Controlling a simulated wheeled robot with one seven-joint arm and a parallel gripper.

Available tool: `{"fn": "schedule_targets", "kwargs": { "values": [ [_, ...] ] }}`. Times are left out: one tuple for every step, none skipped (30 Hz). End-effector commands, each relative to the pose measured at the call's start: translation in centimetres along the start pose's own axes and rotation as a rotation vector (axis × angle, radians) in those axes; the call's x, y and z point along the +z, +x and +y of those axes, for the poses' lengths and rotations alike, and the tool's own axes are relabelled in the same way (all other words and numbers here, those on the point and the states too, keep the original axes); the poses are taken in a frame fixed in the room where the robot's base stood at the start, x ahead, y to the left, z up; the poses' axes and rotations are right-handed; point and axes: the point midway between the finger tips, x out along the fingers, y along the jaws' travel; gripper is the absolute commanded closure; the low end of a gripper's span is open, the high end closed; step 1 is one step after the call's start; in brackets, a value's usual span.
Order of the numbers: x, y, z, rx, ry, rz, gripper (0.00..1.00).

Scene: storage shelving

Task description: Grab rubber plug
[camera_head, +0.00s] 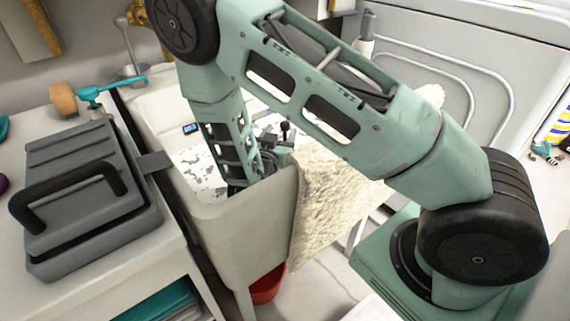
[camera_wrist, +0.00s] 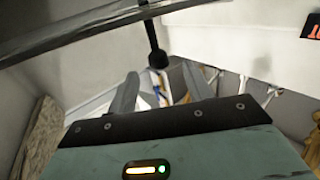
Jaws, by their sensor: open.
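My gripper (camera_wrist: 161,78) shows in the wrist view with its two grey fingers apart and nothing clearly held between them. A black stem with a thicker end (camera_wrist: 157,57) is just beyond the fingertips, roughly in line with the gap. It may be the rubber plug, but I cannot tell for sure. In the head view a small dark knob (camera_head: 285,128) shows beside my lower arm, above the sink basin. My arm reaches down into the basin there, and its links and the basin wall hide much of the gripper.
The pale sink (camera_head: 243,232) has a cream towel (camera_head: 325,205) over its right side. A grey case with a black handle (camera_head: 85,200) stands on the left counter. A red bucket (camera_head: 268,287) is under the sink. A grey bar (camera_wrist: 85,34) crosses the wrist view's top.

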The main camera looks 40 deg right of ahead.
Motion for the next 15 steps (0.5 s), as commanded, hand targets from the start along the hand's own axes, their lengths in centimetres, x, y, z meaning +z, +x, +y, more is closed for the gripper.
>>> {"fn": "schedule_targets", "kwargs": {
  "values": [
    [0.0,0.7,0.1,0.003,0.002,0.002,0.49],
    [0.0,1.1,0.1,0.003,0.002,0.002,0.49],
    [0.0,1.8,0.1,0.005,0.002,0.002,0.49],
    [0.0,2.2,0.1,0.004,0.002,0.001,0.49],
    [0.0,2.7,0.1,0.003,0.002,0.001,0.49],
    [-0.1,3.3,0.2,0.004,0.002,0.001,0.49],
    [-0.1,3.7,0.1,0.003,0.002,0.002,0.49],
    [-0.1,4.0,0.1,0.002,0.002,0.002,0.49],
    [-0.1,4.3,0.1,0.002,0.001,0.002,0.49],
    [-0.1,4.5,0.1,0.002,0.001,0.001,0.49],
    [-0.1,4.6,0.1,0.001,0.001,0.001,0.49],
    [-0.2,4.8,0.1,0.000,0.000,0.000,0.49],
    [-0.2,4.8,0.1,0.000,0.000,0.000,0.49],
    [-0.2,4.8,0.1,0.000,0.000,0.000,0.49],
    [-0.2,4.8,0.1,0.000,0.000,0.000,0.49]
  ]
}}
